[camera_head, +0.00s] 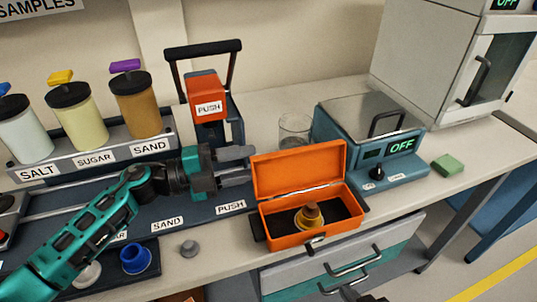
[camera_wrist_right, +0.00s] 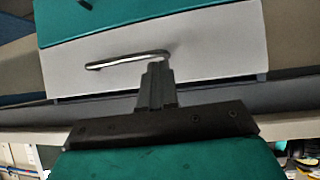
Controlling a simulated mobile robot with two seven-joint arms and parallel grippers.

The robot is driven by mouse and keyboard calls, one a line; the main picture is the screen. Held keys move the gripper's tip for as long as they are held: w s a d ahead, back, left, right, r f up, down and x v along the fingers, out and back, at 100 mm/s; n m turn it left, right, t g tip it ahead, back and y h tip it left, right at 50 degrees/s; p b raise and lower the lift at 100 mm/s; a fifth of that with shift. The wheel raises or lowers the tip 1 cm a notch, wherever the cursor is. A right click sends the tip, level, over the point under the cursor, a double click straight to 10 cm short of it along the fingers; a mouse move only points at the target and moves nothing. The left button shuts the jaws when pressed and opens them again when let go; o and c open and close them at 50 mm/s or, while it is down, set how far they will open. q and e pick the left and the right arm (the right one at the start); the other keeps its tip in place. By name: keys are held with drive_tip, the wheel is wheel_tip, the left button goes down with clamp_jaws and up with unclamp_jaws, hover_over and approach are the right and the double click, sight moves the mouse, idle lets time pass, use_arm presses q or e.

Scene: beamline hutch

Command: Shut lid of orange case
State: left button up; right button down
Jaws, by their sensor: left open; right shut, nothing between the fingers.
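The orange case (camera_head: 312,238) stands near the counter's front edge in the head view. Its lid (camera_head: 299,167) is open, standing up at the back of the case. A brass-coloured piece with a brown top (camera_head: 310,216) sits inside on a dark lining. My left gripper (camera_head: 251,163) is open and empty, its fingers pointing right at the lid's left edge; I cannot tell whether they touch it. My right gripper (camera_wrist_right: 157,84) is shut and empty in the right wrist view, in front of a drawer handle (camera_wrist_right: 128,59).
A teal device with an OFF display (camera_head: 401,147) and a glass beaker (camera_head: 294,130) stand behind the case. A press with an orange PUSH block (camera_head: 208,106) stands behind my left gripper.

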sight(269, 158)
use_arm(q)
drive_tip(key=x, duration=0.5)
drive_tip(key=shift+w+d, duration=0.1)
drive_tip(key=shift+d, duration=0.1)
drive_tip(key=shift+c, duration=0.4)
clamp_jaws()
